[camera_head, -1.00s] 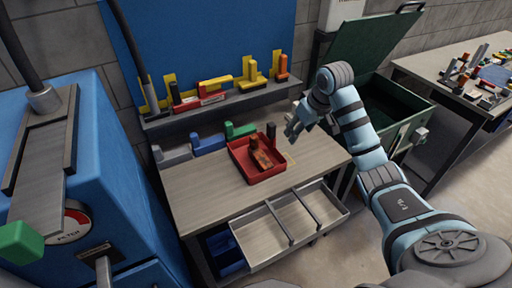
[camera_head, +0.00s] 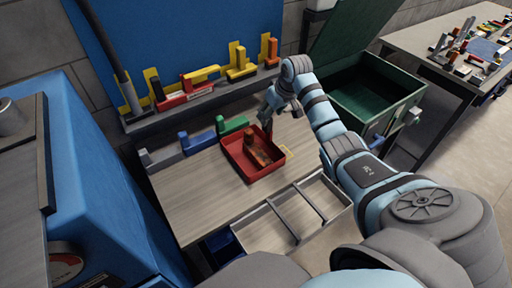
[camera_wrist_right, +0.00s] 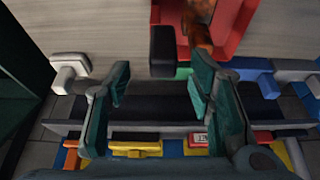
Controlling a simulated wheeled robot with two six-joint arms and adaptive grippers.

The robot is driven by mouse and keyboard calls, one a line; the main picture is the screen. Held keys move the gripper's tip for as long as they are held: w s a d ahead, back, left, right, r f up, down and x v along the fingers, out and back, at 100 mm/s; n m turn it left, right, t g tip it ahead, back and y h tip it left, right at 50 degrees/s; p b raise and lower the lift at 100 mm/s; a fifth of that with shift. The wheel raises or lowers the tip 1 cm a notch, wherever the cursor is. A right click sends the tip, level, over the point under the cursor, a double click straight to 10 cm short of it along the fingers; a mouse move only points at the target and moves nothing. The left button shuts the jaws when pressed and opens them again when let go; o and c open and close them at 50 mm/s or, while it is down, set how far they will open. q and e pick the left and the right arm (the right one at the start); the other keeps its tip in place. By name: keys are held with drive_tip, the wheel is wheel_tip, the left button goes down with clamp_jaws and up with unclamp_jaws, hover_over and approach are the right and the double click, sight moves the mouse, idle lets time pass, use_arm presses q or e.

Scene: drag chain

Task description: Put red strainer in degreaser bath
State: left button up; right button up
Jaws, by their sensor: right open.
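The red strainer (camera_head: 233,147), a shallow red tray, stands on the workbench with a rusty brown-orange part (camera_head: 258,154) in it. It also shows at the top of the right wrist view (camera_wrist_right: 243,28), with its dark handle (camera_wrist_right: 162,50). My right gripper (camera_head: 268,113) is open at the strainer's far right side. In the right wrist view its fingers (camera_wrist_right: 160,75) stand apart, with the handle between them in the picture; I cannot tell if they touch it. The green tank with its lid up, seemingly the degreaser bath (camera_head: 371,94), stands right of the bench. My left gripper is out of view.
The workbench (camera_head: 195,195) has an open divided drawer (camera_head: 292,218) in front. Blue and green blocks (camera_head: 197,141) line its back, under a shelf of yellow and red holders (camera_head: 200,80). A blue machine (camera_head: 100,170) stands left. Another cluttered table (camera_head: 450,60) is far right.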

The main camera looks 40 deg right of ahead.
drive_tip(key=x, duration=0.4)
drive_tip(key=shift+w+a+f, duration=0.15)
drive_tip(key=shift+w+a, duration=0.05)
drive_tip(key=shift+w, duration=0.05)
drive_tip(key=shift+s, duration=0.25)
drive_tip(key=c, duration=0.3)
clamp_jaws()
drive_tip(key=shift+r, duration=0.25)
